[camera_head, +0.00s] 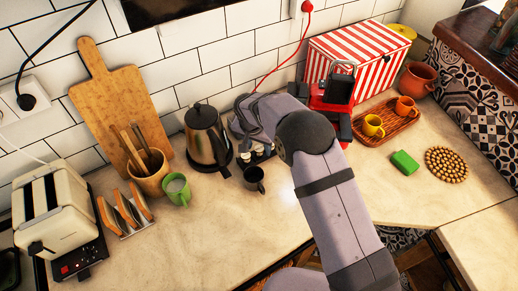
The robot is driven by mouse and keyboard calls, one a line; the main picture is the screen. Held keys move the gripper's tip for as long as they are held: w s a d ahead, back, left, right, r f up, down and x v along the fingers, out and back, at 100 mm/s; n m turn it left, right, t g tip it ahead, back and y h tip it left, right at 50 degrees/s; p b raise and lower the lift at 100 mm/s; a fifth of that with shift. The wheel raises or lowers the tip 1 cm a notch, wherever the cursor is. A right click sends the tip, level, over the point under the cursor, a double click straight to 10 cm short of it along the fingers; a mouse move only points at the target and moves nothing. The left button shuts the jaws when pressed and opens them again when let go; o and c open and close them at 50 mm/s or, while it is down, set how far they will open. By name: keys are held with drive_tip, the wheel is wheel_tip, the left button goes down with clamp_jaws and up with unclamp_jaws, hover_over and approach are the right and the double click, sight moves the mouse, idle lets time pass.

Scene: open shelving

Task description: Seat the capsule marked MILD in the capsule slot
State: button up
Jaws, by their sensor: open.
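A red and black machine (335,97) stands against the striped box at the back; I take it for the coffee machine. Its capsule slot cannot be made out from here. My arm crosses the counter and bends left at a dark joint. No marking can be read, so I cannot tell which is MILD. The wrist and arm partly hide this area and the machine's lower front.
A green mug (177,190), toaster (55,215) and utensil pot (150,173) are left.

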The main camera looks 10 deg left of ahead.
sight(259, 150)
drive_tip(key=c, duration=1.1)
drive_tip(key=shift+c, duration=0.2)
drive_tip(key=shift+r, duration=0.1)
wheel_tip(259, 150, up, 10)
drive_tip(key=b, duration=0.4)
